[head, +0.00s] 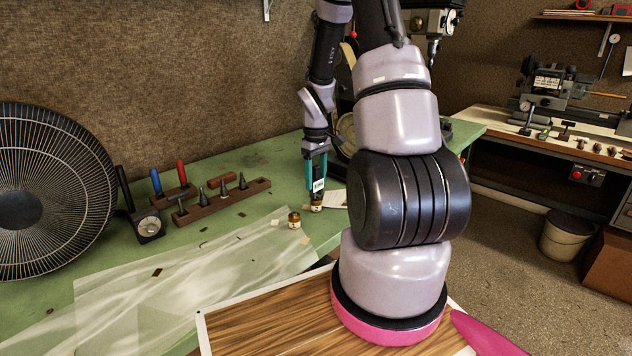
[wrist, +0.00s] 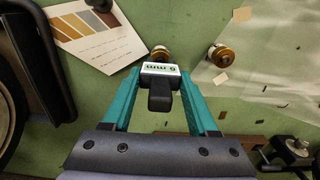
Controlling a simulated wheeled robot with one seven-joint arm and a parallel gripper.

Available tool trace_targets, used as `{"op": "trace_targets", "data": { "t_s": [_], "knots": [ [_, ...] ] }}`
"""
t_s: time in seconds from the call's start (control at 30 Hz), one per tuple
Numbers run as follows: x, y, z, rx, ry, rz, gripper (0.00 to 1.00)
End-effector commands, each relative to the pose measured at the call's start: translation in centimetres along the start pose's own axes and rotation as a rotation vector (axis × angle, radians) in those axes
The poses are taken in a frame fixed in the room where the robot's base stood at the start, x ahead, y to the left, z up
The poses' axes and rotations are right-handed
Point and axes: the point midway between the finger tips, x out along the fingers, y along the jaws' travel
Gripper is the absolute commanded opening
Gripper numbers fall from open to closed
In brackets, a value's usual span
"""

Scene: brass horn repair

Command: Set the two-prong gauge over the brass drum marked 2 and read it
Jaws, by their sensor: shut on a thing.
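My gripper (head: 316,181) has teal fingers and is shut on the two-prong gauge (head: 318,185), which also shows in the wrist view (wrist: 160,90). The gauge has a dark grip and a white label with mm on it. Its prongs are not clear in either view. One small brass drum (head: 316,205) is directly below the gauge in the head view and just beyond it in the wrist view (wrist: 160,53). A second brass drum (head: 295,221) stands apart to the left; it is at the right in the wrist view (wrist: 221,55). I cannot read a number on either drum.
A card with colour swatches (wrist: 97,35) lies beside the nearer drum. A clear sheet (head: 180,285) covers part of the green bench (head: 90,262).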

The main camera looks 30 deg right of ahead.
Motion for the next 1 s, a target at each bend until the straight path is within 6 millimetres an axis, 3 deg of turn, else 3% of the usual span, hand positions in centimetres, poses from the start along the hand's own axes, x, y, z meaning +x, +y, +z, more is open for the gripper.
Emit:
{"op": "trace_targets", "data": {
  "t_s": [0.6, 1.0],
  "knots": [
    [-3.6, 0.0, 0.0, 0.001, 0.001, 0.001, 0.0],
    [-3.9, 0.0, 0.0, 0.001, 0.0, 0.0, 0.0]
  ]
}}
